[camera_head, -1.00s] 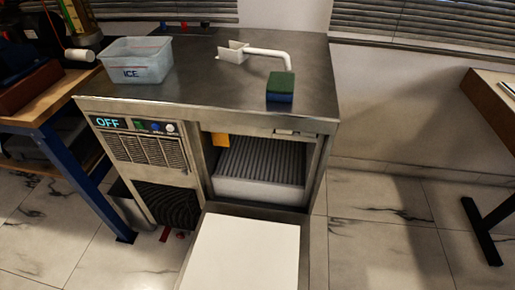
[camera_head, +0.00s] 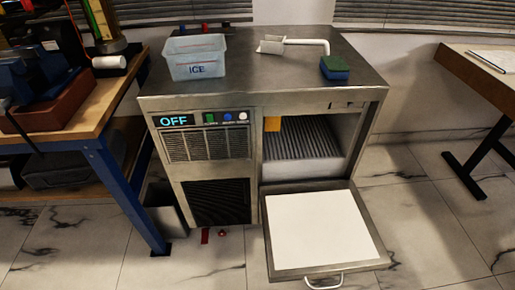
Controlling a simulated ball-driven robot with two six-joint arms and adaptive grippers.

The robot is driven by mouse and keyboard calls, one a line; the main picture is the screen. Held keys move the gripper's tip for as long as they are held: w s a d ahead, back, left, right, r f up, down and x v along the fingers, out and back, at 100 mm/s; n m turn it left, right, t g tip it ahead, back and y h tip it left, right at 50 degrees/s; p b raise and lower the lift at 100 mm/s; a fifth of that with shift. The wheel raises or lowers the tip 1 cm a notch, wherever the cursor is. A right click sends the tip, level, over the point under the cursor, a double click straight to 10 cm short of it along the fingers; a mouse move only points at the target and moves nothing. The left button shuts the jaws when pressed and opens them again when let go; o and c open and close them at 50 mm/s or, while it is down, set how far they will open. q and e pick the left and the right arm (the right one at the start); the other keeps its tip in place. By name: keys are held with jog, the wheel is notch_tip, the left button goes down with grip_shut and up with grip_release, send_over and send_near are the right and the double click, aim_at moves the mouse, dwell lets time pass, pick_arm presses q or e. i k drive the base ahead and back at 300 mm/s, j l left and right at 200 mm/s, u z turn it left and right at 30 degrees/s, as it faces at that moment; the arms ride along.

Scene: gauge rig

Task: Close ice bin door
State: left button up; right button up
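The ice bin door (camera_head: 322,233) hangs open on the front right of the steel ice machine (camera_head: 157,90). It is folded down and outward, with its white inner panel facing up. Its metal handle (camera_head: 324,282) shows at the lower front edge. The open bin (camera_head: 303,143) above it shows a ribbed grey interior with a pale front wall. An orange tag (camera_head: 272,124) hangs at the opening's upper left. Neither of my grippers is in view.
On the machine's top are a clear ICE container (camera_head: 195,58), a white scoop (camera_head: 272,46) and a green-blue sponge (camera_head: 334,68). A wooden workbench (camera_head: 95,115) stands at left, a table (camera_head: 480,78) at right. Tiled floor right of the door is clear.

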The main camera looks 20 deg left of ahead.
aim_at(312, 230)
jog(key=k+j, duration=0.3)
jog(key=j, duration=0.2)
jog(key=k+j+z, duration=0.1)
jog(key=k+j, duration=0.25)
jog(key=j, duration=0.2)
jog(key=k+j, duration=0.3)
jog(key=j, duration=0.15)
jog(key=k+j, duration=0.35)
jog(key=j, duration=0.15)
jog(key=i+l+u, duration=0.1)
jog(key=i+l, duration=0.2)
jog(key=i+l+u, duration=0.1)
jog(key=i+l, duration=0.2)
jog(key=l, duration=0.15)
